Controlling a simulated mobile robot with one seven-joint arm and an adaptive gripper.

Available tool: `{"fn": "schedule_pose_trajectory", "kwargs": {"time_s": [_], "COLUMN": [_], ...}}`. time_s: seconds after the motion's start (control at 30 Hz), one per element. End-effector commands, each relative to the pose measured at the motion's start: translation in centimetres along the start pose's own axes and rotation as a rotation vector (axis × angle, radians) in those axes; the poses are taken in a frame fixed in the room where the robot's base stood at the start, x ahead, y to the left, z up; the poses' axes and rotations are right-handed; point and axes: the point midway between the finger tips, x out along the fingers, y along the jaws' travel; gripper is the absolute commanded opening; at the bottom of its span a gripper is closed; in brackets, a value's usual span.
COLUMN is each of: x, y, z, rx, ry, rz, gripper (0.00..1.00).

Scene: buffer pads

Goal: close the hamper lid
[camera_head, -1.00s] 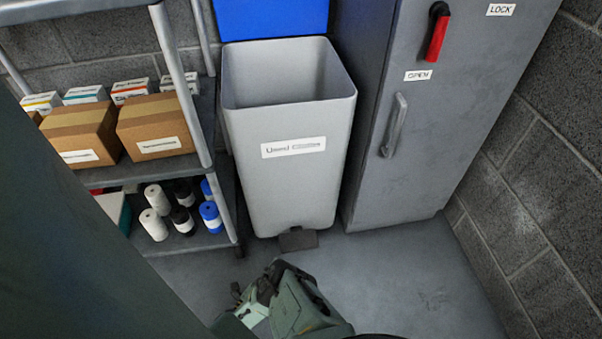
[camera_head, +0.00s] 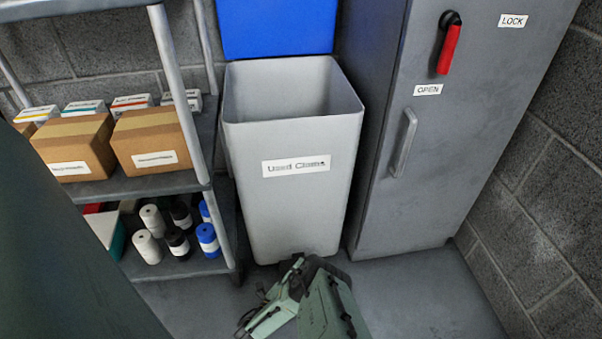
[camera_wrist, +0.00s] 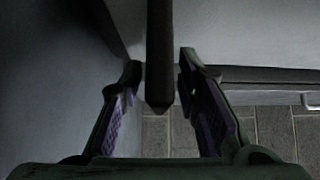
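The hamper is a tall light-grey bin (camera_head: 300,215) with a white label, standing upright on the floor between the shelf rack and the cabinet. Its blue lid (camera_head: 277,28) stands raised behind the open mouth, cut off by the top of the head view. My gripper (camera_head: 308,275) is low in front of the hamper's base and overlaps its lower front edge. In the wrist view my gripper (camera_wrist: 160,80) has its two fingers apart, with a dark bar showing between them. I cannot tell what that bar is or whether it is touched. The foot pedal is hidden behind my gripper.
A shelf rack (camera_head: 205,150) with cardboard boxes (camera_head: 155,140) and small bottles stands close on the left. A grey cabinet (camera_head: 450,140) with a red handle stands close on the right, beside a block wall (camera_head: 540,190). Floor (camera_head: 430,300) is clear at lower right.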

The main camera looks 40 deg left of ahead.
Motion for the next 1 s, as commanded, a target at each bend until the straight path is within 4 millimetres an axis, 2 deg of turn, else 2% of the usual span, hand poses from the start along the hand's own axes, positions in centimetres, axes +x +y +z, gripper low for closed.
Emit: {"fn": "schedule_pose_trajectory", "kwargs": {"time_s": [0.2,0.63,1.0], "x": [0.01,-0.02,-0.04], "y": [0.00,0.01,0.00], "z": [-0.01,-0.01,-0.01], "rx": [0.000,0.000,0.000], "ry": [0.000,0.000,0.000], "rz": [0.000,0.000,0.000], "gripper": [0.29,0.01,0.00]}}
